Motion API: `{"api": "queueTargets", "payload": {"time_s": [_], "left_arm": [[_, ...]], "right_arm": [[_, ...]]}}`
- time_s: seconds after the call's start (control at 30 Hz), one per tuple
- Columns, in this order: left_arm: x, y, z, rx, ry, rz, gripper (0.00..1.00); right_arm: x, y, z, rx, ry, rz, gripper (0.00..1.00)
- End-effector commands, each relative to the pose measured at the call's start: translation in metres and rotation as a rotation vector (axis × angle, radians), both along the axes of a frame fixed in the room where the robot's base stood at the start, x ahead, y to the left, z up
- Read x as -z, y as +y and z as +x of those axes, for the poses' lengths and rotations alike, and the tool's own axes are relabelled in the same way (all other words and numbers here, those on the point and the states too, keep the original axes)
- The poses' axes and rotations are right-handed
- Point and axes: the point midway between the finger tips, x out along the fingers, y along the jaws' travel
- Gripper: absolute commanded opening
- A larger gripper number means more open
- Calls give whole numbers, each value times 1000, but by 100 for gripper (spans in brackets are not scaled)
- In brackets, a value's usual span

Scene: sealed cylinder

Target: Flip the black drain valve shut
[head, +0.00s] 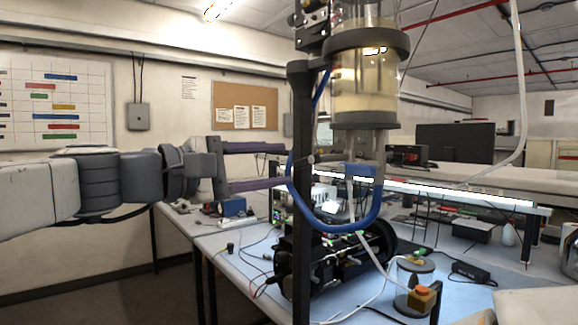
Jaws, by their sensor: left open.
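The sealed cylinder (362,95) is clear with pale yellow liquid and stands high, with dark collars, beside a black upright post (300,220). A blue hose (335,228) loops in a U below it, and a blue block (360,171) sits under its lower collar. I cannot clearly make out the black drain valve; a small peg-like part (309,159) shows at the post. My left gripper (286,166) comes in from the left. Its two purple-grey fingers are spread one above the other, open, with their tips close to the post. Contact cannot be told. My right gripper is not in view.
A black cylindrical machine (325,262) with cables lies on the light blue bench below. A pale hose (519,90) hangs at upper right.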

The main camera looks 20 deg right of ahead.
Motion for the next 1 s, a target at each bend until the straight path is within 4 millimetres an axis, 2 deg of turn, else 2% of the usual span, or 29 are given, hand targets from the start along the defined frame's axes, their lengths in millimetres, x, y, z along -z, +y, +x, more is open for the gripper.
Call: {"api": "queueTargets", "payload": {"time_s": [0.2,0.43,0.6,0.9,0.97,1.0], "left_arm": [[-1,-40,13,6,4,5,49],[0,-74,26,3,2,5,49],[1,-86,30,0,1,5,49],[1,-88,31,0,0,5,49],[1,-87,31,0,0,5,26],[1,-87,31,0,0,5,10]], "right_arm": [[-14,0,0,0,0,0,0],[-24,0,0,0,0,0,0],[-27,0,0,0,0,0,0],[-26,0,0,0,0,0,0],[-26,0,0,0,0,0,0],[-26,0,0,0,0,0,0]]}}
